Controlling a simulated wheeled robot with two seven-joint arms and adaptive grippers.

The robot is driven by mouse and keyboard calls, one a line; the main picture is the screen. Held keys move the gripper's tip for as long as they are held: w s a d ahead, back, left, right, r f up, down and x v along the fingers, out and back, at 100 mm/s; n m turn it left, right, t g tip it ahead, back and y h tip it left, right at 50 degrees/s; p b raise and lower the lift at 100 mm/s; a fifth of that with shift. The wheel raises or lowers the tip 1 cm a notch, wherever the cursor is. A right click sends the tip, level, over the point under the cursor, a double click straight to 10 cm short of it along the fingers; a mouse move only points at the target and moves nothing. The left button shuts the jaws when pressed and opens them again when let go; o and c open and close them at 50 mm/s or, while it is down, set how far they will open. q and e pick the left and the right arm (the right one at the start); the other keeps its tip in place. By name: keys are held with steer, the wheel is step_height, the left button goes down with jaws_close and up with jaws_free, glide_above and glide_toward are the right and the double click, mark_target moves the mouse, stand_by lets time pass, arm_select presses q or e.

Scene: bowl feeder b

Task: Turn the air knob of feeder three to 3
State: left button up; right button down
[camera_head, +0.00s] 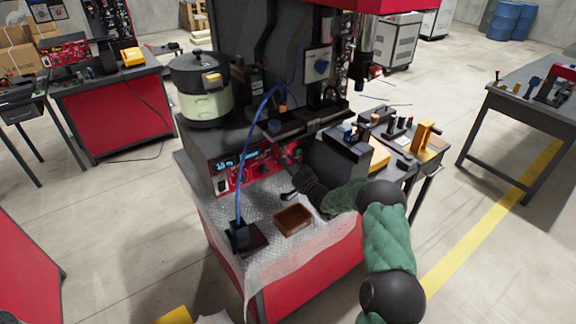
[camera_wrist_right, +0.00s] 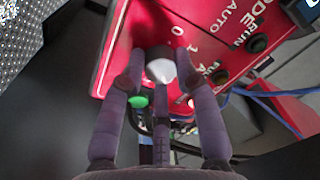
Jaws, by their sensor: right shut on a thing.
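A red control panel (camera_head: 245,168) is on the front of a dark box on the bench. In the right wrist view the red panel (camera_wrist_right: 225,22) is close up. A pale grey knob (camera_wrist_right: 161,67) stands out from it, with the marks 0 and 1 printed beside it. My right gripper (camera_wrist_right: 158,78) is shut on this knob, its purple fingers around it. In the head view my right gripper (camera_head: 288,158) reaches the right end of the panel and hides the knob. The knob's pointer and its exact setting cannot be made out. My left gripper is not in view.
A pale green pot with a dark lid (camera_head: 203,92) stands on the box. A brown tray (camera_head: 293,220) and a dark block with a blue cable (camera_head: 243,236) lie on the bench in front. A green button (camera_wrist_right: 138,101) and small dark knobs are near the gripped knob.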

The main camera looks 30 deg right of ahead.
steer(key=shift+d+r, duration=0.1)
steer(key=shift+r, duration=0.15)
steer(key=c, duration=0.9)
jaws_free()
steer(key=shift+w, duration=0.1)
steer(key=shift+f, duration=0.1)
steer(key=shift+s+f, duration=0.1)
steer(key=shift+s, duration=0.25)
steer(key=s, duration=0.7)
steer(key=s+f, duration=0.1)
steer(key=s, duration=0.3)
steer(key=shift+s+d, duration=0.15)
steer(key=shift+d, duration=0.25)
